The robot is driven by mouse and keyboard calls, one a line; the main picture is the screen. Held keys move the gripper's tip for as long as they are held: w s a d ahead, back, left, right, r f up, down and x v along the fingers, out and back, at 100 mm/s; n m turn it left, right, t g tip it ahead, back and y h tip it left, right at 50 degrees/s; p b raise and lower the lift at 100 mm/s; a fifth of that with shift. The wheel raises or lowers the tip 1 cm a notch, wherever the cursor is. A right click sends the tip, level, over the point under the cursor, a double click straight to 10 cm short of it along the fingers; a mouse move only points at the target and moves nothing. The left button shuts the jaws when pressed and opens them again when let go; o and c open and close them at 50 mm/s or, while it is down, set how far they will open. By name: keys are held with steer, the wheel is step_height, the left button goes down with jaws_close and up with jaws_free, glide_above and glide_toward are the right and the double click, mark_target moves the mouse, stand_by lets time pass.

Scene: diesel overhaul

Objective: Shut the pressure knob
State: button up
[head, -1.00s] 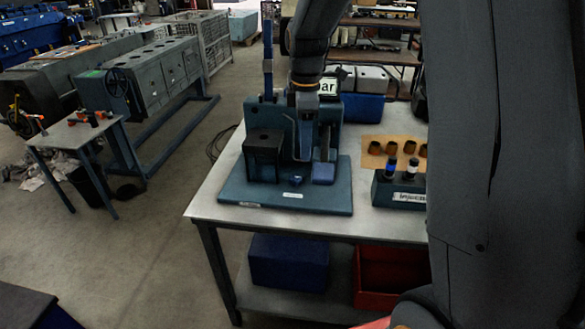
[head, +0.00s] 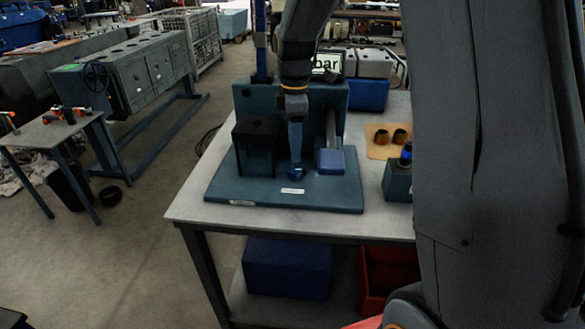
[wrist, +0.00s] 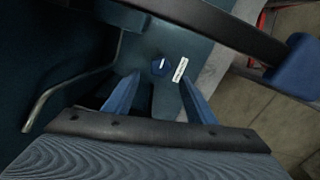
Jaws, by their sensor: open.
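The pressure knob (head: 298,173) is a small blue knob on the blue-green base plate (head: 225,190) of the test stand. It shows in the wrist view as a blue knob with a white mark (wrist: 160,66), next to a white label (wrist: 180,69). My gripper (head: 296,160) points down in the head view, and its lower end partly covers the knob. In the wrist view my gripper (wrist: 160,79) has its two blue fingers spread, with the knob in line with the gap and nothing held. I cannot tell the exact height left above the knob.
A black block (head: 256,135) stands left of the knob. A blue lever pad (head: 331,161) is close on the right. A bent metal rod (wrist: 75,75) and a dark bar (wrist: 215,25) flank the gripper in the wrist view. A bar display (head: 327,64) stands behind.

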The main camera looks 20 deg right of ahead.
mark_target(294, 169)
step_height(294, 169, down, 7)
steer(key=shift+f+p, duration=0.2)
steer(key=shift+p, duration=0.75)
steer(key=shift+c, duration=0.4)
steer(key=c, duration=1)
steer(key=shift+o, duration=0.2)
steer(key=shift+m, duration=0.3)
steer(key=m+p, duration=0.1)
steer(key=m, duration=1.1)
steer(key=shift+m+p, duration=0.3)
steer(key=shift+m, duration=0.1)
